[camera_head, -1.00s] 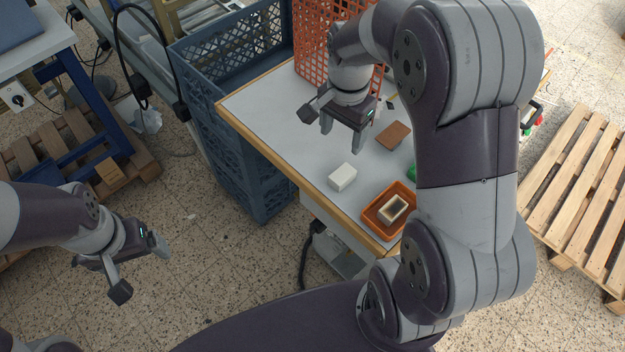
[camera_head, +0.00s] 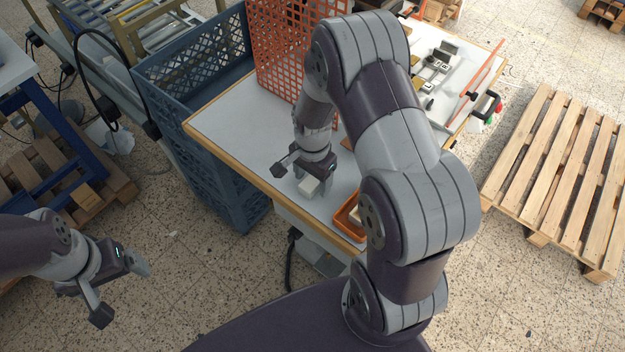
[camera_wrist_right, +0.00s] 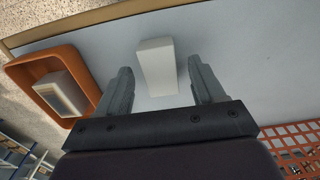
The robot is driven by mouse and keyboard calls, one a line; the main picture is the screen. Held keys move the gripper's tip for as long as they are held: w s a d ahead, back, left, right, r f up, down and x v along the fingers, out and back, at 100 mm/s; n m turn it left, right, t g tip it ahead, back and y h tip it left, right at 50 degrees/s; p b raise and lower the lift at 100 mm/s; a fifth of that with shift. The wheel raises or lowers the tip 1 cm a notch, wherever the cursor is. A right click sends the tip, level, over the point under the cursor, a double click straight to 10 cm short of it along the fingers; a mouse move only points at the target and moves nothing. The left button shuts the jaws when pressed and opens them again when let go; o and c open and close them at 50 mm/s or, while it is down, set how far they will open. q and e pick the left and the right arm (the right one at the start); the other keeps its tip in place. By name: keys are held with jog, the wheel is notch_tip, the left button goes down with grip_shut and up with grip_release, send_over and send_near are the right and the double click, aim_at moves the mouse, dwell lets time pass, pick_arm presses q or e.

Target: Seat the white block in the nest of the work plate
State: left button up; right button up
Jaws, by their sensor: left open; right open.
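The white block (camera_head: 308,186) lies on the grey table top, near its front edge. My right gripper (camera_head: 309,190) is open and low over it. In the right wrist view the block (camera_wrist_right: 157,66) shows between the two spread fingers of the right gripper (camera_wrist_right: 160,72), with a gap on each side. My left gripper (camera_head: 122,288) is open and empty, off to the left above the floor. I cannot make out the work plate's nest for sure; my right arm hides part of the table.
An orange tray (camera_head: 341,222) stands right of the block, partly behind my arm. In the wrist view a pale frame-like piece (camera_wrist_right: 62,93) lies in it. An orange mesh crate (camera_head: 283,52) and a blue crate (camera_head: 165,120) stand at the back and left. A pallet (camera_head: 560,170) is at right.

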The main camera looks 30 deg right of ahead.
jog(key=shift+a, duration=0.2)
jog(key=shift+c, duration=0.6)
jog(key=shift+d, duration=0.1)
jog(key=c, duration=1)
jog(key=shift+c, duration=0.2)
jog(key=shift+r, duration=0.15)
